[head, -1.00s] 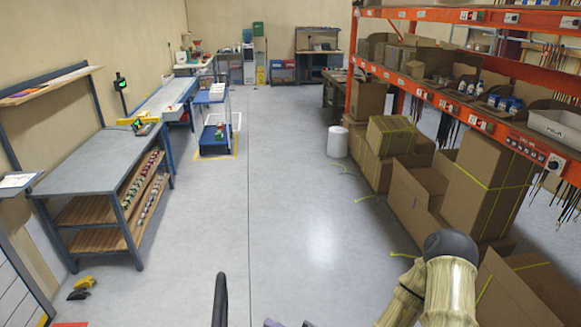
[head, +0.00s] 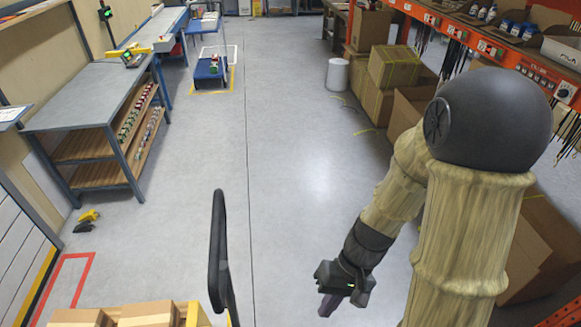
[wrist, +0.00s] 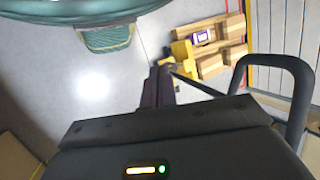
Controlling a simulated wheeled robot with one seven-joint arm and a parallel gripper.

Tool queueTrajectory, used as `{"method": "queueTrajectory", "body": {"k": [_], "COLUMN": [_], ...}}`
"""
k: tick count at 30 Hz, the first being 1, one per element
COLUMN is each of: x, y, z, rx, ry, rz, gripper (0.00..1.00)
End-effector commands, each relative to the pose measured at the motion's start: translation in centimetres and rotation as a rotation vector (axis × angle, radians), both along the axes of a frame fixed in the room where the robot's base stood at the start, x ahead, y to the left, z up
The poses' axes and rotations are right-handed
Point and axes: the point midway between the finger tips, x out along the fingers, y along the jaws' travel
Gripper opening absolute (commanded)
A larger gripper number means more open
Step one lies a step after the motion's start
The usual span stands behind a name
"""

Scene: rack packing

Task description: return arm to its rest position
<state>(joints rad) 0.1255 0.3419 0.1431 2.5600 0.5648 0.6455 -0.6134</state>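My arm shows large at the right of the head view, its upper part rising and its forearm hanging down toward the floor. My gripper (head: 328,307) is at the low centre-right of that view, over bare floor and pointing down. In the wrist view my gripper (wrist: 158,84) shows two dark purple fingers lying side by side, shut with nothing seen between them. No object is in contact with it.
A black handle (head: 217,245) stands near the centre. A grey workbench (head: 90,93) is left, orange racking (head: 470,38) right.

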Motion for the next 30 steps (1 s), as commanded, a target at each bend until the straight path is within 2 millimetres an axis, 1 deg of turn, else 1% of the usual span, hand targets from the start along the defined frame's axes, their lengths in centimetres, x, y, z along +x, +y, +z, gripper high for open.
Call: {"method": "queueTrajectory", "body": {"k": [1, 2, 6, 9, 12, 16, 30], "x": [0.8, 1.3, 4.0, 5.8, 7.0, 7.4, 7.4], "y": [-1.1, -1.8, -4.7, -6.2, -7.0, -7.4, -7.4], "z": [-0.1, 0.0, 1.3, 2.8, 3.9, 4.6, 4.5], "rx": [-0.067, -0.107, -0.265, -0.335, -0.37, -0.383, -0.382], "ry": [-0.061, -0.095, -0.28, -0.408, -0.495, -0.531, -0.526], "rz": [-0.004, -0.011, -0.061, -0.105, -0.137, -0.153, -0.152], "gripper": [0.0, 0.0, 0.0, 0.0, 0.0, 0.0, 0.0]}}
